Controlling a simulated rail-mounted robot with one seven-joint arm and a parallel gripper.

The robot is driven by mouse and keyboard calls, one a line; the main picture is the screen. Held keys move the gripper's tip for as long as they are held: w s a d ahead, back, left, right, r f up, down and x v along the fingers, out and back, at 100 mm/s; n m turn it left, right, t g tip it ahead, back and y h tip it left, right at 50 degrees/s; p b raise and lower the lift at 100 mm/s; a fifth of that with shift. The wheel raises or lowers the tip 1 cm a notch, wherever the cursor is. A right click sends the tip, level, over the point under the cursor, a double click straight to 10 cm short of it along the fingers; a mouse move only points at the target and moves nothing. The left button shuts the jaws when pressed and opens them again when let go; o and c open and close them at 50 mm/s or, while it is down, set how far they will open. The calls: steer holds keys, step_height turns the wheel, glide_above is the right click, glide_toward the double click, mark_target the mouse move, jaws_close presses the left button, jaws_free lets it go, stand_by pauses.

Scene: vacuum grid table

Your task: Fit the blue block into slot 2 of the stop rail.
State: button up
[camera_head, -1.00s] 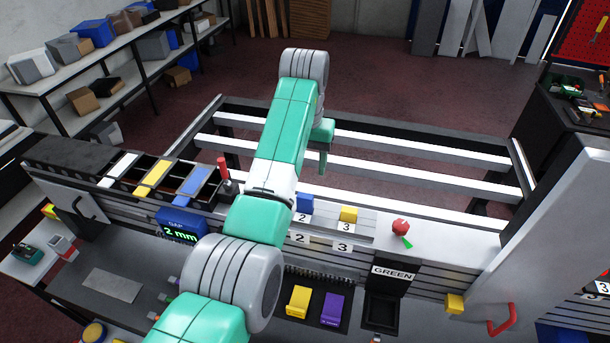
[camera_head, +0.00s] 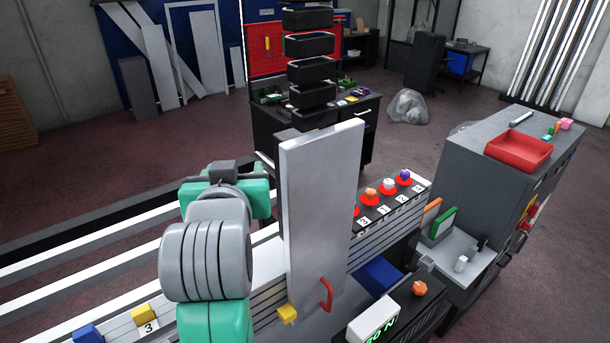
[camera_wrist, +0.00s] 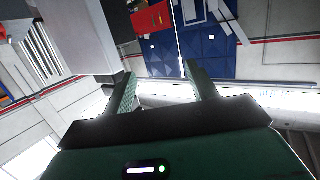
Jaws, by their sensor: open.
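The blue block (camera_head: 88,332) is at the lower left edge of the head view, on the pale stop rail (camera_head: 172,301). Its lower part is cut off by the frame and the slot 2 label is out of view, so its seating cannot be told. A yellow block (camera_head: 145,314) sits to its right, behind the label 3. My gripper (camera_wrist: 161,82) is open in the wrist view, with nothing between its fingers. It points toward the far wall and blue panel, away from the blocks. In the head view, my arm mostly hides it.
A tall grey column (camera_head: 318,215) rises right of my arm, with a red handle (camera_head: 326,294) and a yellow block (camera_head: 287,313) near its base. Beyond it are red discs with small knobs (camera_head: 388,186) and a grey cabinet with a red tray (camera_head: 519,150). White bars stretch behind left.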

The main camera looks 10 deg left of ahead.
steer(key=s+d+r+m+t+h, duration=0.2)
steer(key=s+d+r+t, duration=0.3)
steer(key=s+d+r, duration=0.2)
steer(key=s+d+r+m+t+h, duration=0.1)
steer(key=s+d+r+t+h, duration=0.2)
steer(key=s+d+r+t, duration=0.2)
steer(key=s+d+r, duration=0.3)
steer(key=s+d, duration=0.4)
steer(key=d, duration=0.2)
steer(key=shift+m, duration=0.4)
